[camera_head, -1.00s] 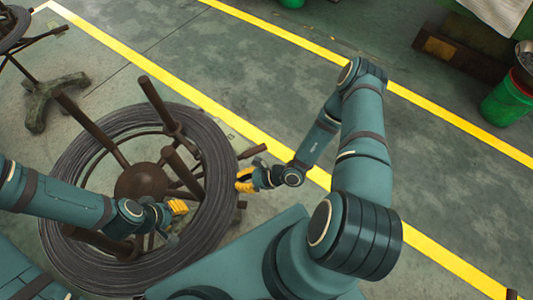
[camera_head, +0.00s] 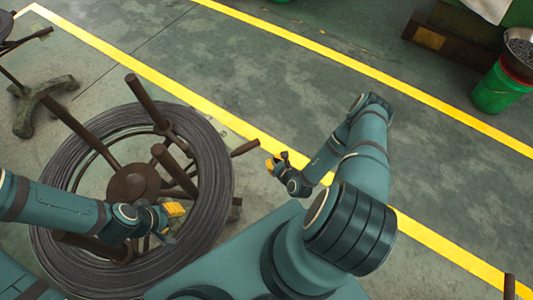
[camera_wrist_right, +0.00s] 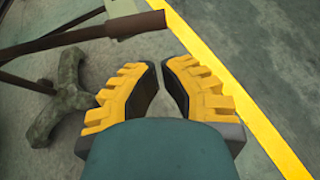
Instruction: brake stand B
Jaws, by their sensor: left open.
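A brown metal stand (camera_head: 133,184) with a round hub and upright posts carries a large coil of dark wire (camera_head: 215,165) in the head view. No label shows which stand is B. My left gripper (camera_head: 176,211) is open over the coil's lower right part; I cannot tell whether it touches anything. My right gripper (camera_head: 274,164) is right of the coil, apart from it and empty. In the right wrist view its yellow fingers (camera_wrist_right: 160,85) have a gap between them. A brown bar (camera_wrist_right: 85,36) and a rough grey-green foot (camera_wrist_right: 68,105) show beyond them.
Another stand's foot (camera_head: 40,105) is at the left. A yellow floor line (camera_head: 120,78) runs behind the coil, and a second one (camera_head: 350,70) lies farther back. Green bucket (camera_head: 498,90) stands at the right. The floor between the lines is clear.

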